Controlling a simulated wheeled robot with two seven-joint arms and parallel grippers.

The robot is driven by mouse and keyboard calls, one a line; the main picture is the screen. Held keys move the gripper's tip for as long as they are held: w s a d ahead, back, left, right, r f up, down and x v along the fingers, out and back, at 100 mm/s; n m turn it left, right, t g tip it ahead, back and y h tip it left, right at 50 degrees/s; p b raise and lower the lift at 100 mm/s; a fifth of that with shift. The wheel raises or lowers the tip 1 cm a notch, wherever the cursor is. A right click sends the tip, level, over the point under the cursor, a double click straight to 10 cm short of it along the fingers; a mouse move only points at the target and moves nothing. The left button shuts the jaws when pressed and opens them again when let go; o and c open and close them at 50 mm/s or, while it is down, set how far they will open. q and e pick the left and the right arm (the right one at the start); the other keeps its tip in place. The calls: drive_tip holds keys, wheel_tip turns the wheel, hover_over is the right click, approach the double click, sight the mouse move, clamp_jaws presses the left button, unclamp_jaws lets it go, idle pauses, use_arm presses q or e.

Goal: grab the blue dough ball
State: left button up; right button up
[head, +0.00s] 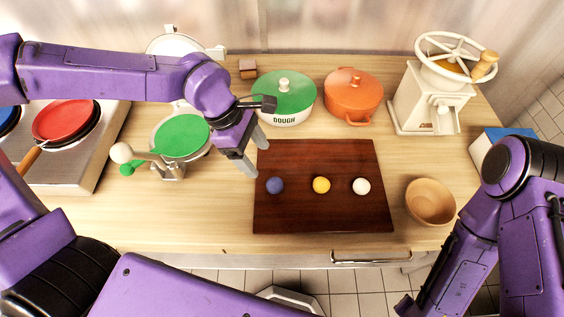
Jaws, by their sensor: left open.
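The blue dough ball (275,185) sits on the left part of a dark wooden board (320,217). A yellow ball (321,185) and a white ball (361,186) sit to its right in a row. My left gripper (256,160) is open and empty, above the board's upper left edge, a little up and left of the blue ball. It does not touch the ball. My right arm comes in at the lower right, and its gripper cannot be made out.
A green-lidded pot marked DOUGH (286,99), an orange pot (352,96) and a cream grinder (428,100) stand behind the board. A wooden bowl (430,201) is at right. A press with a green disc (182,136) and a stove (84,150) are at left.

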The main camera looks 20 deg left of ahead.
use_arm(q)
approach(280, 190)
drive_tip(key=shift+s+f, duration=0.45)
drive_tip(key=shift+f, duration=0.2)
drive_tip(key=f, duration=0.1)
drive_tip(key=w+d+f+p, duration=0.1)
drive_tip(key=f, duration=0.1)
drive_tip(key=d+f, duration=0.1)
drive_tip(key=shift+w+d+f, duration=0.2)
drive_tip(key=shift+f, duration=0.15)
drive_tip(key=shift+s+d, duration=0.1)
drive_tip(key=shift+d, duration=0.05)
drive_tip(key=shift+s, duration=0.2)
drive_tip(key=shift+c, duration=0.6)
drive_tip(key=shift+w, duration=0.1)
drive_tip(key=c, duration=1)
use_arm(e)
drive_tip(key=shift+s+r, duration=0.55)
drive_tip(key=shift+r, duration=0.25)
